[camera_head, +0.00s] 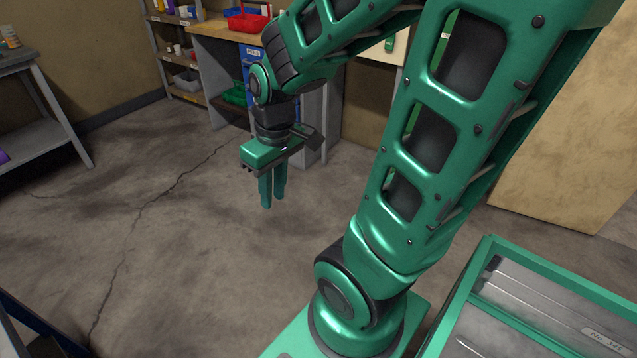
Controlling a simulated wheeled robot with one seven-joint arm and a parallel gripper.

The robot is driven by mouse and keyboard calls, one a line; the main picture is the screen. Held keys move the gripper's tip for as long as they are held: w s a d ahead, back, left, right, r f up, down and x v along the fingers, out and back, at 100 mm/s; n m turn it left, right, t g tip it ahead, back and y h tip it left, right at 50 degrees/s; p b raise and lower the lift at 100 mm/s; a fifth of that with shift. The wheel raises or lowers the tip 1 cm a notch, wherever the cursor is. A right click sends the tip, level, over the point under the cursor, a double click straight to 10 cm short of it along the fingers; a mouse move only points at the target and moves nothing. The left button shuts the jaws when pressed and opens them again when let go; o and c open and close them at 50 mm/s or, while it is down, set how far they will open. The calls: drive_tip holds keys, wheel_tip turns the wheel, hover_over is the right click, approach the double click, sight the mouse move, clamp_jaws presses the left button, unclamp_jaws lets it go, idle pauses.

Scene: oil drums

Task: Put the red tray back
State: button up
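A red tray (248,20) with a raised handle sits on the wooden top of a workbench (228,34) at the top of the head view. My gripper (273,201) hangs in front of the bench, pointing down over the concrete floor. Its two fingers look close together with nothing visible between them. I cannot tell whether they touch. The gripper is apart from the red tray, which appears farther back.
A shelf unit (184,95) with small containers stands left of the bench. A green bin (234,95) is low under the bench. A grey table (40,132) is at the far left. A tan panel (560,150) stands at right. The cracked floor (170,240) is clear.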

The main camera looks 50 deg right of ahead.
drive_tip(key=s+d+r+m, duration=0.2)
drive_tip(key=s+m, duration=0.1)
drive_tip(key=s, duration=0.2)
drive_tip(key=s+d+r+m+g, duration=0.1)
drive_tip(key=s+d+r+m, duration=0.1)
drive_tip(key=s, duration=0.4)
drive_tip(key=shift+d+r+m, duration=0.35)
drive_tip(key=shift+d+m, duration=0.3)
drive_tip(key=shift+m, duration=0.35)
drive_tip(key=shift+w, duration=0.1)
